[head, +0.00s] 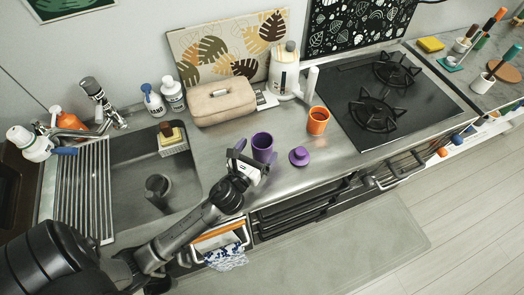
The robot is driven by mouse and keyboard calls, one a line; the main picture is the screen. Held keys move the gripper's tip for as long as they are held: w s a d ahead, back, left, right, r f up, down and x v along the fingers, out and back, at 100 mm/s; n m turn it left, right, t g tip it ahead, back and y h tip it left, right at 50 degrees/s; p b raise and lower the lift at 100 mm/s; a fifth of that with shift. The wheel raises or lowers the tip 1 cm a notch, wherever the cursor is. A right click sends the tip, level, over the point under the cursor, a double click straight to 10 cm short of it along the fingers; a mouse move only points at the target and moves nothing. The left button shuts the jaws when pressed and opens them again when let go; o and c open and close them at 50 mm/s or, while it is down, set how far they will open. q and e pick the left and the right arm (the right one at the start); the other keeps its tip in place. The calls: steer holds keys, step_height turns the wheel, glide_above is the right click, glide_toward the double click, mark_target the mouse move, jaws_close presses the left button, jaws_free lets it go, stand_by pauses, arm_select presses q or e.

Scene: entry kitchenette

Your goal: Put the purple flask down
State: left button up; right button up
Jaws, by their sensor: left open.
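The purple flask (263,146) stands upright on the steel counter, between the sink and the hob, with its open top facing up. A purple piece with a knob (299,156), which looks like a lid, lies on the counter just right of it. My left gripper (250,163) is open at the near side of the flask, its fingers close to the lower part. The gripper partly hides the flask's base, and I cannot tell whether a finger touches it. My right gripper is not in view.
An orange cup (318,121) stands right of the flask, near the black hob (385,95). A beige case (221,101) and a white kettle (284,72) stand behind. The sink (135,165) with a drying rack (83,190) lies left. The counter's front edge is close.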

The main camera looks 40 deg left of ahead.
mark_target(262, 142)
arm_select(q)
steer(key=shift+x, duration=1.7)
steer(key=shift+r, duration=0.1)
steer(key=c, duration=1.5)
